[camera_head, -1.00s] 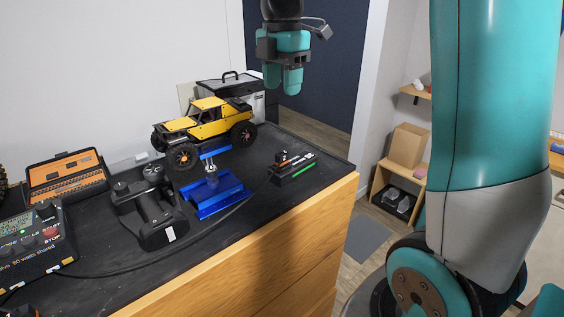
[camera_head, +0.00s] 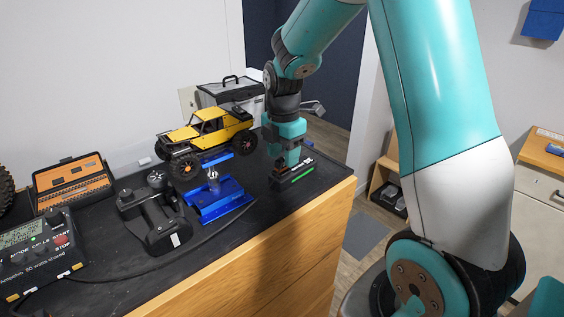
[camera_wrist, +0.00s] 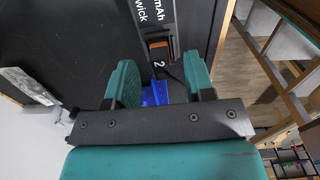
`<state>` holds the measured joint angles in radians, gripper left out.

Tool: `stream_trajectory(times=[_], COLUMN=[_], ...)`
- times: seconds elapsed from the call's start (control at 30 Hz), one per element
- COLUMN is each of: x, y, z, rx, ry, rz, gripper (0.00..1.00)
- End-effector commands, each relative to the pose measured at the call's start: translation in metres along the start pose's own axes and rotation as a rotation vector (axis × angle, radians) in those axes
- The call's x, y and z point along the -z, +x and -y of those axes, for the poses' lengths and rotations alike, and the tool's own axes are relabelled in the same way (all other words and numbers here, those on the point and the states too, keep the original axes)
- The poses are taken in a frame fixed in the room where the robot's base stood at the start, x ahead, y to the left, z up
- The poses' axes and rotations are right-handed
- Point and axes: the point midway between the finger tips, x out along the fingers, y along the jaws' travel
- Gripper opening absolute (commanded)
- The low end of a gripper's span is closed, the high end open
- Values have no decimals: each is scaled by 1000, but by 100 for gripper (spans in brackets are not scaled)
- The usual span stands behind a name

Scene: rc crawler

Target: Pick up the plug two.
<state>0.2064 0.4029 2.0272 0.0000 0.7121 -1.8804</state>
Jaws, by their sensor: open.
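Plug two (camera_wrist: 159,51) shows in the wrist view as a small black and orange piece marked with a white "2", at the end of a dark battery pack (camera_wrist: 150,14) with white lettering. My gripper (camera_wrist: 160,76) is open, with one teal finger on each side of the plug's line. I cannot tell whether either finger touches it. In the head view my gripper (camera_head: 288,160) points down at the battery pack (camera_head: 304,173), which has a green stripe and lies near the table's right end. The gripper mostly hides the plug there.
A yellow crawler (camera_head: 209,132) stands left of my gripper, behind a blue stand (camera_head: 216,204). A black transmitter (camera_head: 150,215), an orange tool case (camera_head: 73,185) and a charger (camera_head: 40,252) are further left. The table's front edge runs close to the battery pack.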

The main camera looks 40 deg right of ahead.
Motion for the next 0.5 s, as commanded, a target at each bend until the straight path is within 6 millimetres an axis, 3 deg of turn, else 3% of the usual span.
stream_trajectory(times=[0.13, 0.4, 0.5], x=[0, 0, 0], y=[16, 20, 20], z=[0, 0, 0], rx=[2, -1, -1], ry=[0, 0, 0], rz=[-1, 0, 0], gripper=[49, 49, 26])
